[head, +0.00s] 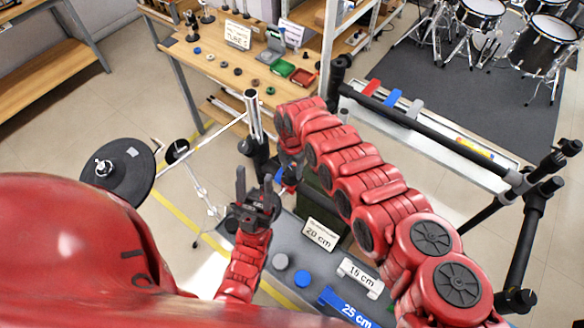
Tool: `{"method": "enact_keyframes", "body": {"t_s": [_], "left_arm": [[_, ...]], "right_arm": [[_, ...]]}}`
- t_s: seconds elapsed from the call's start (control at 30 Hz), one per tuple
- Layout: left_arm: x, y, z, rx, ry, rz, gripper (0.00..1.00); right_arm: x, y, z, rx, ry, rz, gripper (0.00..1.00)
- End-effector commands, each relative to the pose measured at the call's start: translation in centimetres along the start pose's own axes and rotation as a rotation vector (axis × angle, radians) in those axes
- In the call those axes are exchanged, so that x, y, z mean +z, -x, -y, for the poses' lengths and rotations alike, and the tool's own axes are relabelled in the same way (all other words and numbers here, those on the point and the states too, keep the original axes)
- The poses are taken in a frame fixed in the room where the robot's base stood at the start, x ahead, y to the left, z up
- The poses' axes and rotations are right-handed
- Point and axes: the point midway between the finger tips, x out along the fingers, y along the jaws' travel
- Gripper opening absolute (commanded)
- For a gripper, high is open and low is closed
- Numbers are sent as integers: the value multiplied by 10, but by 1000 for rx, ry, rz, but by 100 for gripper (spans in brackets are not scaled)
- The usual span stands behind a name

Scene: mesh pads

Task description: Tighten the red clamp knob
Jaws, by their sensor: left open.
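I cannot make out a red clamp knob; my red arms cover much of the middle of the head view. A chrome tube (252,108) stands upright in a black clamp (254,146). A small blue part (280,175) shows just below that clamp, partly hidden. My left gripper (255,180) points up in front of the stand, its two dark fingers apart with nothing between them. My right arm arches over from the right and bends down beside the clamp. Its gripper (291,181) is mostly hidden behind my arm, and its jaws cannot be made out.
A black rack bar (430,128) runs across the right, with red, blue and grey strips near it. A grey table (300,262) below holds a "20 cm" sign (320,235), a "15 cm" sign (360,277) and a blue "25 cm" sign (347,308). A black pad (118,168) stands left.

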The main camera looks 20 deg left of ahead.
Motion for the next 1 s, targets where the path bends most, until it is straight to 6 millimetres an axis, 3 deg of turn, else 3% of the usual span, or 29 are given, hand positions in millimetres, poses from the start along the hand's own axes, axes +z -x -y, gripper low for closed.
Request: {"method": "enact_keyframes", "body": {"t_s": [0.03,0.17,0.57,1.0], "left_arm": [[0,0,0,0,0,0,50],[0,0,0,0,0,0,50],[3,18,-1,0,0,0,50],[10,60,-3,0,0,0,50]], "right_arm": [[0,0,0,1,0,0,24],[0,0,0,1,0,0,0],[2,-3,0,1,-66,3,0],[2,-3,0,4,-421,4,0]]}}
